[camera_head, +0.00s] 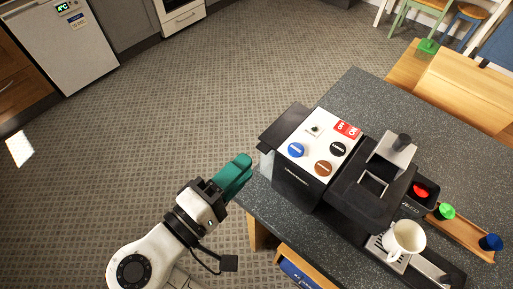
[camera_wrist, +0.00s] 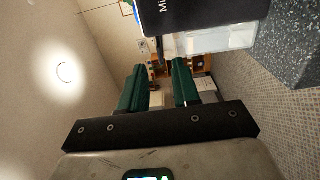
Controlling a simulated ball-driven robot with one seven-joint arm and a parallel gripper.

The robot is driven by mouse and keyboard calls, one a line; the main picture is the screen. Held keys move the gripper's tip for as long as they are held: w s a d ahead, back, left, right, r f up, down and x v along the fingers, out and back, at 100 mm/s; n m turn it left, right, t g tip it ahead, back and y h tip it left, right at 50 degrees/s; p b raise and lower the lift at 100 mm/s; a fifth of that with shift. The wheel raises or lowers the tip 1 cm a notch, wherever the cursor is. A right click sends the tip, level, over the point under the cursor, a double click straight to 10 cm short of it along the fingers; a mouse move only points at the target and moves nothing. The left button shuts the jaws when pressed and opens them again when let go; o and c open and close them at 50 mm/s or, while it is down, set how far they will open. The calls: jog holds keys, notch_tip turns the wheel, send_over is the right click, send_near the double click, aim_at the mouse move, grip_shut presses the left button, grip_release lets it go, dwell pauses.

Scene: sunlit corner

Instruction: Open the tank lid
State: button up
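A coffee machine (camera_head: 300,185) stands on the dark speckled counter. Its pale, see-through water tank (camera_head: 266,162) is on its left side, topped by a flat black lid (camera_head: 284,126) that looks shut. My gripper (camera_head: 240,168) has teal fingers and is left of the tank, close to the counter's edge. In the wrist view the two fingers of my gripper (camera_wrist: 159,68) are apart with nothing between them. The black machine body (camera_wrist: 200,12) and the clear tank (camera_wrist: 222,38) show above and right of the fingers there. The lid cannot be made out in the wrist view.
Blue, black and brown buttons and a red switch (camera_head: 348,129) are on the machine's top. A white cup (camera_head: 404,240) stands on the drip tray. A wooden holder (camera_head: 462,232) with colored items is at the right. The floor (camera_head: 190,95) left of the counter is clear.

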jog(key=x, duration=0.4)
jog(key=shift+w+d+p, duration=0.2)
jog(key=shift+w+p, duration=0.05)
jog(key=shift+p, duration=0.15)
grip_shut()
dwell(1.1)
